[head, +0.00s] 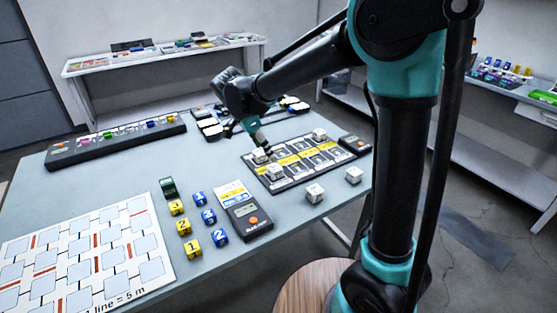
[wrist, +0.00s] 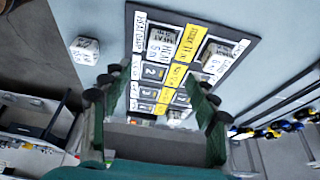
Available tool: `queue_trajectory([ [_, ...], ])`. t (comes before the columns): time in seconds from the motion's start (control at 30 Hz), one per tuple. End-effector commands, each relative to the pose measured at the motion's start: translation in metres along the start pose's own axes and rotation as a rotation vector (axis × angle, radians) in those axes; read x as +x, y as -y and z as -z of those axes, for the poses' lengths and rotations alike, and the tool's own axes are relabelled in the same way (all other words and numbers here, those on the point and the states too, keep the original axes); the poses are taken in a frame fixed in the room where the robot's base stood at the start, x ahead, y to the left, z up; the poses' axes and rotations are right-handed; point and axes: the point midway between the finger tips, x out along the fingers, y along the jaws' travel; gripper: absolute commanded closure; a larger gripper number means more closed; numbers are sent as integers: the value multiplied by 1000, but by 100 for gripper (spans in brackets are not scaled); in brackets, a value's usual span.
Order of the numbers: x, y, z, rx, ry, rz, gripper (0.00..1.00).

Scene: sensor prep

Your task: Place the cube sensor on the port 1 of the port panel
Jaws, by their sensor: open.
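The port panel (head: 297,172) is a dark board with white and yellow labels on the right part of the table. It also shows in the wrist view (wrist: 195,20). Small white cubes rest on it: one (head: 260,156) below my gripper, one (head: 275,173) at the near-left end and one (head: 319,134) at the far side. Two more white cubes (head: 314,193) and (head: 354,175) stand loose on the table in front. I cannot tell which is the cube sensor or read port 1. My gripper (head: 262,146) is open above the panel's left part; its fingers (wrist: 158,88) are spread with nothing visibly held.
A dark device (head: 355,145) adjoins the panel's right end. A meter (head: 248,220), a yellow-white card (head: 231,193) and several yellow and blue number cubes (head: 208,215) lie to the left. A white grid board (head: 85,260) fills the table's left front. A dark rack (head: 115,140) stands behind.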

Motion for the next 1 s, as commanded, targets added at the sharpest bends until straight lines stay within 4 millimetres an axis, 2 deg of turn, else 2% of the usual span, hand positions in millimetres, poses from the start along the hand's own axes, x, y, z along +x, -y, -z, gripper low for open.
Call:
queue_trajectory([
  [0.17,1,-4,4,-10,5,0,41],
  [0.27,13,-20,21,-60,28,6,41],
  [0.37,35,-53,47,-166,71,27,41],
  [0.5,72,-118,80,-360,126,97,41],
  [0.6,95,-165,92,-497,140,163,41],
  [0.7,116,-210,96,-625,129,232,41],
  [0.8,132,-246,93,-733,100,290,41],
  [0.9,144,-271,88,-816,65,330,41],
  [1.0,150,-286,84,-868,38,353,41],
])
